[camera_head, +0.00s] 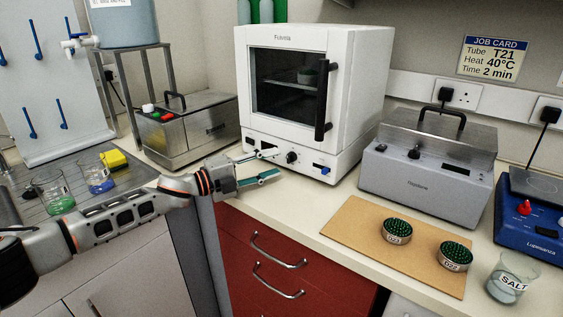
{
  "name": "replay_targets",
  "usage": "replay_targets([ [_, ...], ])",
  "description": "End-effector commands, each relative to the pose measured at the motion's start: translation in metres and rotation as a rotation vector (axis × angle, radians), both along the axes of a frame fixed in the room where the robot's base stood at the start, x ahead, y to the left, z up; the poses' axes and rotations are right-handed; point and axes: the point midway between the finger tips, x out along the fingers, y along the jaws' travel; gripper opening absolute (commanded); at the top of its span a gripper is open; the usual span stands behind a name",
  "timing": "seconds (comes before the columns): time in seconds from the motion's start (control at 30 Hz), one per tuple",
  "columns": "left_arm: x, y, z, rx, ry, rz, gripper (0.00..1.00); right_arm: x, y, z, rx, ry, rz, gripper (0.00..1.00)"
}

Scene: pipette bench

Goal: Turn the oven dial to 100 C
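The white oven (357,100) stands at the back of the counter with its windowed door closed. Its black round dial (292,157) is on the lower front panel; the dial's marks are too small to read. A small dark display (267,146) lies left of the dial and a blue switch (321,169) right of it. My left gripper (271,165) is open and empty, its fingers pointing right, just left of the dial in the picture. I see no contact with the dial. My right gripper is not in view.
A steel bath (190,130) stands left of the oven, and another grey bath (425,178) stands right. A brown board (352,233) holds two green-topped round containers. A SALT beaker (512,277) is near the front right.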

Motion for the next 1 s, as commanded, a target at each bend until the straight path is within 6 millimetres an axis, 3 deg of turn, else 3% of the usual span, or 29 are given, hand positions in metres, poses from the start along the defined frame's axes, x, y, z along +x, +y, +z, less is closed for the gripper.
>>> replay_targets([
  [0.2,0.015,-0.024,-0.002,0.000,0.001,-0.001,0.36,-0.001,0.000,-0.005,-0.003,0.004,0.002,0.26],
  [0.6,0.019,-0.030,0.000,0.000,0.000,0.000,0.36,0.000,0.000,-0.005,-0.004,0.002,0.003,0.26],
  [0.73,0.018,-0.030,0.000,0.000,0.000,0.000,0.03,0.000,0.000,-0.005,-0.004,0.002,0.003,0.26],
  [1.0,0.018,-0.030,0.000,0.007,-0.005,0.000,0.00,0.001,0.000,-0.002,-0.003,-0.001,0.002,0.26],
])
